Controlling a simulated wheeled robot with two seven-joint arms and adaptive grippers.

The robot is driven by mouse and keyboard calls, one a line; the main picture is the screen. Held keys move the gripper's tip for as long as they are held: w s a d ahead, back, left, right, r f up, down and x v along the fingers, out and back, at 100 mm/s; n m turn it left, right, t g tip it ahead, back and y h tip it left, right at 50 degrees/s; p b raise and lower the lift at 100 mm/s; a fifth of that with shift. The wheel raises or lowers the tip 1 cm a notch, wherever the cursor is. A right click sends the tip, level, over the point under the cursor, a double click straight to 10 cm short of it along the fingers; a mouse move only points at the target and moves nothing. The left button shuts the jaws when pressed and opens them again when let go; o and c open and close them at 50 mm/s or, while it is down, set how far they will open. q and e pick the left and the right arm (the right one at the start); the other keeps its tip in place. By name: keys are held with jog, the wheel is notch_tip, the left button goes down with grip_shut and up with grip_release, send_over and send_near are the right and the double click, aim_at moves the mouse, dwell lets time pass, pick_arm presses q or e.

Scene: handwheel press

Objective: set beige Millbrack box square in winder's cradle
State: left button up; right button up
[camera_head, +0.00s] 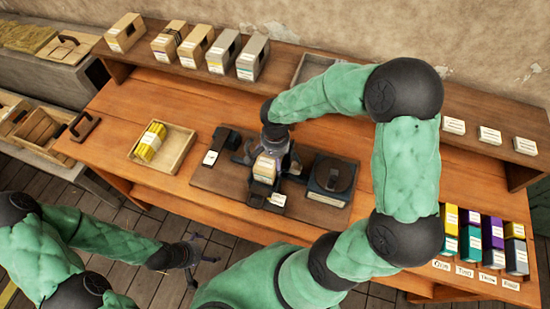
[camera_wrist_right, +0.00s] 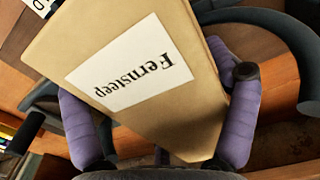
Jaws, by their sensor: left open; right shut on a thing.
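A beige box (camera_head: 265,170) is held by my right gripper (camera_head: 273,152) over the middle of the winder's brown baseboard (camera_head: 225,190). In the right wrist view the box (camera_wrist_right: 115,40) is tilted between the purple finger pads, and its white label reads "Fernsteep", not Millbrack. The cradle is mostly hidden under the box and gripper; I cannot tell whether the box touches it or sits square. The winder has a dark block with a round disc (camera_head: 333,175) at right and a black part (camera_head: 216,147) at left. My left gripper (camera_head: 205,256) is open and empty, in front of the bench.
Several beige and grey boxes (camera_head: 196,47) stand on the back shelf, their labels too small to read. A wooden tray with yellow items (camera_head: 178,150) lies left of the winder. Coloured boxes (camera_head: 470,235) stand at right. The bench (camera_head: 130,98) has clear room at back left.

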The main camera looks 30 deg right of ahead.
jog(key=o, duration=0.9)
jog(key=shift+s+a+f, duration=0.1)
jog(key=shift+f, duration=0.15)
jog(key=shift+o, duration=0.4)
notch_tip(320, 180, up, 12)
jog(key=shift+r+p, duration=0.4)
jog(key=shift+r, duration=0.1)
